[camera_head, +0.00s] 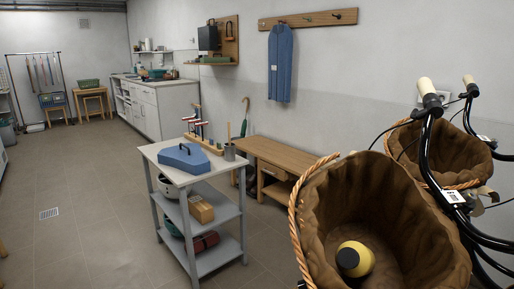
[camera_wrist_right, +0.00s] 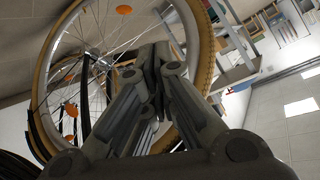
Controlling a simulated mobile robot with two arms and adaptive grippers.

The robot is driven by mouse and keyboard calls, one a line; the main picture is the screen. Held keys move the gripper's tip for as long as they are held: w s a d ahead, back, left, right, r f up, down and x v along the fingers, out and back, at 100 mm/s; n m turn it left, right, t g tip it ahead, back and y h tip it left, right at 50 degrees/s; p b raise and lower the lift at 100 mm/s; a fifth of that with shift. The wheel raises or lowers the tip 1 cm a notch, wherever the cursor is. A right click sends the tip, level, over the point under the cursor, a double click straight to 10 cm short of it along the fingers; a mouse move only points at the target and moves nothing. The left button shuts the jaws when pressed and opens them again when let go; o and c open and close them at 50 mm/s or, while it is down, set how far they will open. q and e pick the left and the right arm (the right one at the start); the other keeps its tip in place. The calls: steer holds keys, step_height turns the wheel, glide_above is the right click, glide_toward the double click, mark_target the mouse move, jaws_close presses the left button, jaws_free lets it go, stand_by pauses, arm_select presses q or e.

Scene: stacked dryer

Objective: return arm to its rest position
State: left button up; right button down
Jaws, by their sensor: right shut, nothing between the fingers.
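My right gripper (camera_wrist_right: 157,62) shows in the right wrist view with its fingers together and nothing between them. A bicycle wheel (camera_wrist_right: 206,62) with a tan tyre and spokes fills much of that view behind and around the fingers. Whether the fingers touch the wheel is not clear. In the head view neither gripper is in view.
Two lined bicycle baskets stand at the right; the nearer basket (camera_head: 325,190) holds a yellow and black object (camera_head: 355,259). A grey trolley (camera_head: 217,263) carries a blue case (camera_head: 184,158). A wooden bench (camera_head: 275,150) is by the wall.

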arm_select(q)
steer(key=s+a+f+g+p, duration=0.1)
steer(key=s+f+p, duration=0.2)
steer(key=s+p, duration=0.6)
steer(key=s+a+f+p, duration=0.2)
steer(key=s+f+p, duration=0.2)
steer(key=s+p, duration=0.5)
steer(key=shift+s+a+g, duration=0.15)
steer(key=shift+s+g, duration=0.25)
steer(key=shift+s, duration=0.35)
arm_select(e)
steer(key=s+d+f+n+g+h, duration=0.1)
steer(key=s+d+f+g, duration=0.2)
steer(key=s, duration=0.9)
steer(key=s+d+f+n+g+h, duration=0.1)
steer(key=s+d+f+g, duration=0.2)
steer(key=s+f, duration=0.5)
steer(key=s+d+f+n+g+h, duration=0.1)
steer(key=s+d+f+g, duration=0.2)
steer(key=s, duration=1.2)
step_height(320, 180, down, 2)
steer(key=shift+s+d+f+n+g+h, duration=0.15)
steer(key=shift+s+n+g+h, duration=0.2)
steer(key=shift+g, duration=0.25)
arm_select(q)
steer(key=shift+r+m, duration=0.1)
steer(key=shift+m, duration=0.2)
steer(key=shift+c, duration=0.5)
arm_select(e)
steer(key=shift+s, duration=0.15)
